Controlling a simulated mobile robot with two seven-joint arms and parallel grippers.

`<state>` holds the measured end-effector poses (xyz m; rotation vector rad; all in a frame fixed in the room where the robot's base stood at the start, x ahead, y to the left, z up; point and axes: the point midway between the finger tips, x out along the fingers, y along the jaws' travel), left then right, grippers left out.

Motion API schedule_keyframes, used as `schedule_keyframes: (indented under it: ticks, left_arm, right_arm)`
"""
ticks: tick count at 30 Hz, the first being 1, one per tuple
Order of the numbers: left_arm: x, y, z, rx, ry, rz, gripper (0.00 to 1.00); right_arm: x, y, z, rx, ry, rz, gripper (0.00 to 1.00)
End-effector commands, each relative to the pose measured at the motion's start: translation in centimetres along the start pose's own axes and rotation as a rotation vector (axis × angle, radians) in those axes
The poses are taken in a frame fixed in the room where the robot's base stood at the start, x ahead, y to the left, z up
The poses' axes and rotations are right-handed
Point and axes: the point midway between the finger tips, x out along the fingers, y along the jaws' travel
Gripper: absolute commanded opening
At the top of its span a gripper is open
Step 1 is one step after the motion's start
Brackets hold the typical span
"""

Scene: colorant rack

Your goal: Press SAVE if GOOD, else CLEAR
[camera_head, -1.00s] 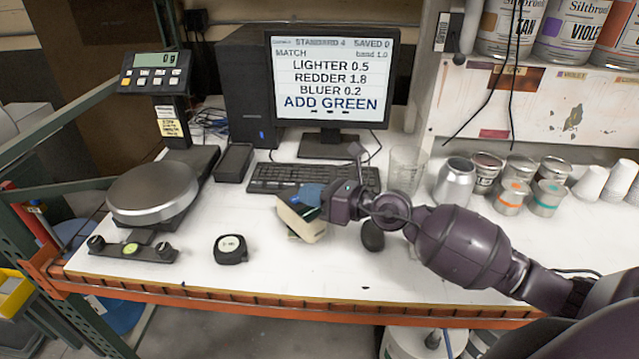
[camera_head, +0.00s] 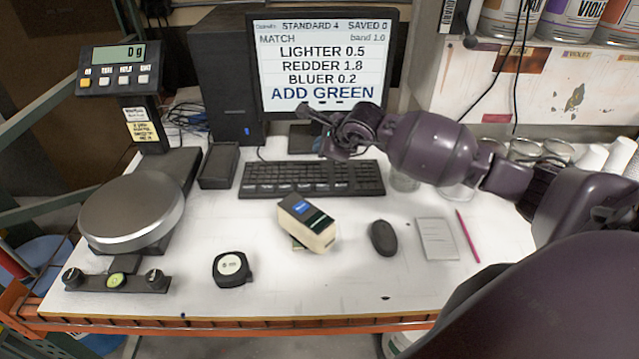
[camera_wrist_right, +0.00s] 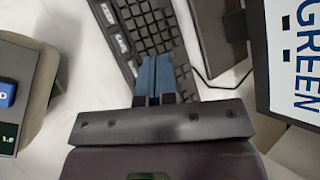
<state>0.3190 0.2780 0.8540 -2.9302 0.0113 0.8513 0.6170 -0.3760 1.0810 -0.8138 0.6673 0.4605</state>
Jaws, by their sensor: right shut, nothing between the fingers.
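The monitor (camera_head: 322,65) reads STANDARD 4, SAVED 0, MATCH, band 1.0, LIGHTER 0.5, REDDER 1.8, BLUER 0.2 and ADD GREEN. The word GOOD does not show on it. My right gripper (camera_head: 325,147) is empty, above the keyboard's back edge in the head view. In the right wrist view its blue fingers (camera_wrist_right: 158,78) are shut together over the keyboard (camera_wrist_right: 135,30); contact cannot be told. My left gripper is not in view.
A cream and black handheld device (camera_head: 307,222) sits in front of the keyboard, beside a dark mouse (camera_head: 383,238). A tape measure (camera_head: 231,268), a round-plate scale (camera_head: 130,212) reading 0 g, a notepad (camera_head: 436,239) and a pink pencil (camera_head: 467,236) lie around.

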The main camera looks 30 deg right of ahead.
Motion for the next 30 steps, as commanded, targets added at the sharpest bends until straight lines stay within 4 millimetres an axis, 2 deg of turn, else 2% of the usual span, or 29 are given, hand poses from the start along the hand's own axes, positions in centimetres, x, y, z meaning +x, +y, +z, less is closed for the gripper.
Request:
schedule_keyframes:
  ticks: [14, 23, 30]
  left_arm:
    - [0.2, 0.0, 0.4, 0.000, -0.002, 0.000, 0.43]
    - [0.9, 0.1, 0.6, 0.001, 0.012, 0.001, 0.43]
    - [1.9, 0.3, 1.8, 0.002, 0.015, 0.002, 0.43]
  right_arm:
    - [0.9, 0.7, -0.6, 0.002, -0.002, 0.002, 0.00]
    - [3.2, 2.5, -2.3, 0.002, -0.002, 0.002, 0.00]
    - [5.4, 4.0, -3.8, 0.001, -0.002, 0.002, 0.00]
